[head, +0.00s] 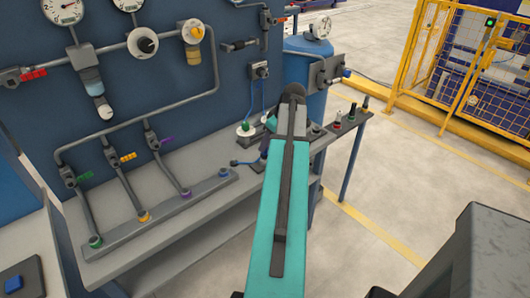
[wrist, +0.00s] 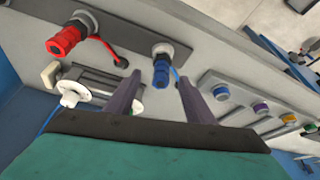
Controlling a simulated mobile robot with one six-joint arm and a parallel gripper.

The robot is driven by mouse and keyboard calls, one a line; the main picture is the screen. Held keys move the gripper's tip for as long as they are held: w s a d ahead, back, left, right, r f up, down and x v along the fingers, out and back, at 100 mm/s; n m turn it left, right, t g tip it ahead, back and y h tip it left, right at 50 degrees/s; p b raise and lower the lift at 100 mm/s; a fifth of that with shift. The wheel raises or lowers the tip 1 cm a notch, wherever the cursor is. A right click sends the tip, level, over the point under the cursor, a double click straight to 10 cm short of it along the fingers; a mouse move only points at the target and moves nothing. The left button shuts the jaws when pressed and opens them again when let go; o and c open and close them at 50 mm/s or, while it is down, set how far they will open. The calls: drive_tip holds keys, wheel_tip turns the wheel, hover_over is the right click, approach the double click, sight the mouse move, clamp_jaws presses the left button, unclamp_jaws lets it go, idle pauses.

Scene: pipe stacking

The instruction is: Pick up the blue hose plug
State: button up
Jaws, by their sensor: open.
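The blue hose plug (wrist: 161,72) sits in a dark and grey holder (wrist: 168,50) on the grey bench in the wrist view. A short blue hose shows at its right side. My gripper (wrist: 159,90) is open, with one dark finger on each side of the plug in the picture. Gaps show between the fingers and the plug, and I see no contact. In the head view my teal arm covers the gripper's fingers and most of the plug's place. A piece of blue hose (head: 248,163) shows just left of the arm there.
A red plug (wrist: 65,40) with a red hose stands left of the blue one in the wrist view. A white handwheel (wrist: 76,93) is near the left finger. A bar with coloured sockets (wrist: 245,105) lies to the right. A piped panel (head: 150,80) backs the bench.

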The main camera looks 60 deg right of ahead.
sight(265, 154)
drive_tip(key=shift+f, duration=0.15)
drive_tip(key=shift+p+x, duration=0.95)
drive_tip(key=shift+x, duration=1.5)
drive_tip(key=shift+a, duration=0.1)
clamp_jaws()
